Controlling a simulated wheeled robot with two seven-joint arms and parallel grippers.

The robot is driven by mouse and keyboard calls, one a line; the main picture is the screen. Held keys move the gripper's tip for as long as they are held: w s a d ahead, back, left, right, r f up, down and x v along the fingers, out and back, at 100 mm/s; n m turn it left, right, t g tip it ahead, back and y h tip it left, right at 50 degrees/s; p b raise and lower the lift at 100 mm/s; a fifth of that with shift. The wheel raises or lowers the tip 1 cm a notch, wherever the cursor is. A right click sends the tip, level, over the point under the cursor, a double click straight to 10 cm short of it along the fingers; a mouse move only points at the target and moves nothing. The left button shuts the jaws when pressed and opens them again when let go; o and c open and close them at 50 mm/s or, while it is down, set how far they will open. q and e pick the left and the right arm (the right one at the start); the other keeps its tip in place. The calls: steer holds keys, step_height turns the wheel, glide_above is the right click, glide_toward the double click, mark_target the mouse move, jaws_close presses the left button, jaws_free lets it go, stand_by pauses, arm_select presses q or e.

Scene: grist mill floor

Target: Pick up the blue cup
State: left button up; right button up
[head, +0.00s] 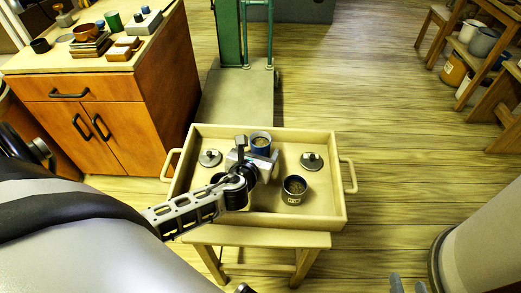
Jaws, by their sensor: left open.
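The blue cup (261,139) stands upright in the far middle of a shallow wooden tray (325,207), with brown contents showing inside its rim. My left gripper (262,160) reaches in from the left over the tray, open, just on the near side of the blue cup. It covers the cup's lower part, so I cannot tell whether they touch. Light grey tips, seemingly of my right gripper (409,287), just show at the bottom edge, right of the tray; most of it is out of view.
A dark labelled cup (294,190) stands nearer in the tray. Another dark cup (216,178) is partly hidden by my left arm. Knobbed metal discs (210,158) (312,161) lie left and right. A cabinet (130,110) stands left, a green platform scale (228,95) behind, shelving (470,55) far right.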

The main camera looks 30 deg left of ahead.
arm_select(q)
steer(key=x, duration=0.2)
steer(key=shift+w+a+f, duration=0.1)
steer(key=shift+w+f, duration=0.05)
steer(key=shift+w, duration=0.05)
steer(key=c, duration=1.1)
